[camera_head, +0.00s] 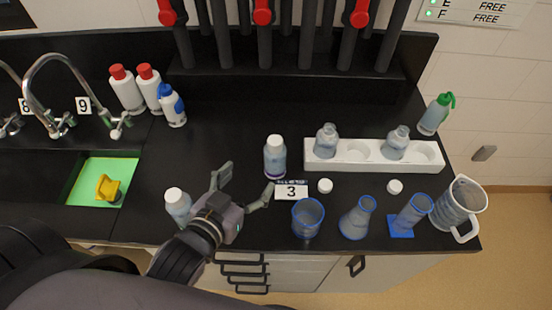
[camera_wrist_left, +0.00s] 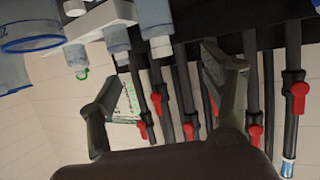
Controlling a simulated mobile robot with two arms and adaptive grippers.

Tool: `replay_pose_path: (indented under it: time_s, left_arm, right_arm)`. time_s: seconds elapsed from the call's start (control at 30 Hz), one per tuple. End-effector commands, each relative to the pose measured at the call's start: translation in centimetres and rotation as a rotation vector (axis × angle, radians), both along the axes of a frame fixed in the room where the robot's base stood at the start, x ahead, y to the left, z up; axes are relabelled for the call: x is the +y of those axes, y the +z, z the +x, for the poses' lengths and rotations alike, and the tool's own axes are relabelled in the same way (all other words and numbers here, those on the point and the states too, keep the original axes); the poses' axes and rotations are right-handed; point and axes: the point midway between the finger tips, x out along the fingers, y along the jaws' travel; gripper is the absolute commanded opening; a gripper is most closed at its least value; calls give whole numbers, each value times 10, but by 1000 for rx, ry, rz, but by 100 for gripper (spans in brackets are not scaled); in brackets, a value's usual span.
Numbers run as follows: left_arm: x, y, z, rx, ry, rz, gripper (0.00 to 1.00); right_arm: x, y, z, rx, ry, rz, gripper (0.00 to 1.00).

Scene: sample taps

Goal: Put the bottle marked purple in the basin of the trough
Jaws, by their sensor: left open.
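A white-capped bottle (camera_head: 275,157) with a bluish-purple tint stands upright on the black bench, left of the number 3 card. A second white-capped bottle (camera_head: 177,205) stands near the front edge, left of my gripper. In the left wrist view a white-capped bottle (camera_wrist_left: 155,20) shows upside down, beyond the open fingers (camera_wrist_left: 160,78). The trough's basin (camera_head: 105,168) has a green bottom and lies at the left. My right gripper is out of view.
A yellow object (camera_head: 108,188) lies in the basin. Chrome taps (camera_head: 60,120) and red-capped bottles (camera_head: 126,90) stand behind. A white rack (camera_head: 360,166) holds two bottles. A beaker (camera_head: 308,218), flask (camera_head: 357,218), cylinder (camera_head: 412,214) and jug (camera_head: 460,205) line the right front.

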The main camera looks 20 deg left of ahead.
Motion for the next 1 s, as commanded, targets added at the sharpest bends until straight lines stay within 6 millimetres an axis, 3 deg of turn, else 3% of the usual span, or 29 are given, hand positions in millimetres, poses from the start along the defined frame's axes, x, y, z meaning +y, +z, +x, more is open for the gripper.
replay_pose_path:
  time_s: [0.1,0.2,0.4,0.6,0.77,1.0]
  left_arm:
    - [-2,-8,20,-7,-2,1,72]
    - [-4,-10,37,-3,-2,1,72]
    - [-9,-23,73,-3,-1,0,72]
    - [-11,-32,91,-2,-1,0,72]
    - [-12,-34,99,-2,-1,0,72]
    - [-16,-44,128,-1,-1,2,72]
  right_arm:
    - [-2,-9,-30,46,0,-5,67]
    - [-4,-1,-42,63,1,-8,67]
    - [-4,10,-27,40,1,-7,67]
    - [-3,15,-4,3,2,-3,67]
    - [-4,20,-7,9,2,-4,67]
    - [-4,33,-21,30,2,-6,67]
